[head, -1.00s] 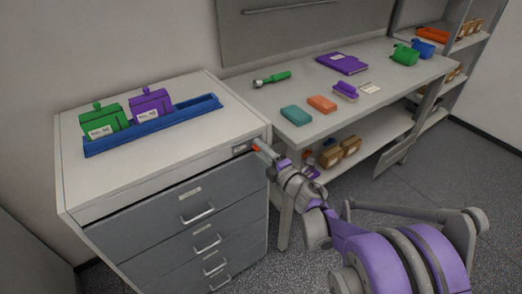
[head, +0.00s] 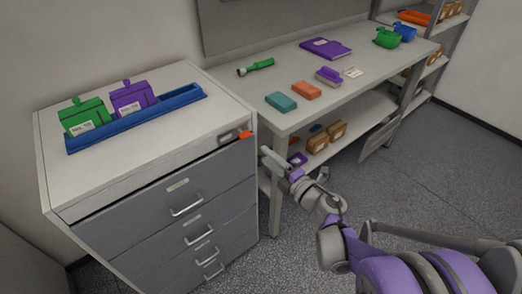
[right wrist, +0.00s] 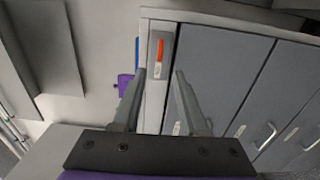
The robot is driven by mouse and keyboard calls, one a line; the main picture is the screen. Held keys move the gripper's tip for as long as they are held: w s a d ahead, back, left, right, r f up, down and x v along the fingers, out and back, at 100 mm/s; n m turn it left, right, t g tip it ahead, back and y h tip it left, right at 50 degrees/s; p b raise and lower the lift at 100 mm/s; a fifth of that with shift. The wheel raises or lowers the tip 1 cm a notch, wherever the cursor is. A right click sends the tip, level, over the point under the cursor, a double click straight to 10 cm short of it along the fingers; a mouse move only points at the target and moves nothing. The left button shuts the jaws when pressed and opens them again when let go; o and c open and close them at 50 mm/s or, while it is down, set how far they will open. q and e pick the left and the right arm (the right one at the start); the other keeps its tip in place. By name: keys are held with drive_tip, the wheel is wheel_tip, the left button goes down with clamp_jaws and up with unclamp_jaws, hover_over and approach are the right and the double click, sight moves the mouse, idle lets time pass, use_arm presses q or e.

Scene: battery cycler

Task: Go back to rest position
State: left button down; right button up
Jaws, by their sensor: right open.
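My right gripper (head: 268,158) is in front of the right corner of the grey cabinet (head: 62,205), apart from it. In the right wrist view my right gripper (right wrist: 158,73) has its two fingers spread with nothing between them. The orange handle (head: 245,135) also shows in the head view, at the top right of the cabinet front, clear of the fingers. My left gripper is in neither view.
A blue rack (head: 180,101) with a green and a purple pack stands on the cabinet. A workbench (head: 290,60) to the right holds a green-handled tool (head: 259,64), coloured blocks and a purple book (head: 326,48). Grey floor (head: 420,180) is open at the right.

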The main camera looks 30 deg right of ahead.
drive_tip(key=shift+s, duration=0.15)
idle(0.4)
wheel_tip(320, 180, up, 6)
drive_tip(key=s+m+g+h+p, duration=0.25)
drive_tip(key=m+h+p, duration=0.35)
drive_tip(key=m, duration=0.6)
drive_tip(key=s+a+f+m+g+y+p, duration=0.2)
drive_tip(key=s+a+f+m+g, duration=0.1)
drive_tip(key=s+a+g, duration=0.2)
drive_tip(key=s+a+f+m+g+y+p, duration=0.2)
drive_tip(key=s+a+f+m+g, duration=0.1)
drive_tip(key=s+a, duration=0.6)
drive_tip(key=shift+s+a+f+m+g+p, duration=0.25)
drive_tip(key=shift+a+m+g, duration=0.35)
drive_tip(key=shift+g, duration=0.45)
drive_tip(key=shift+a, duration=0.1)
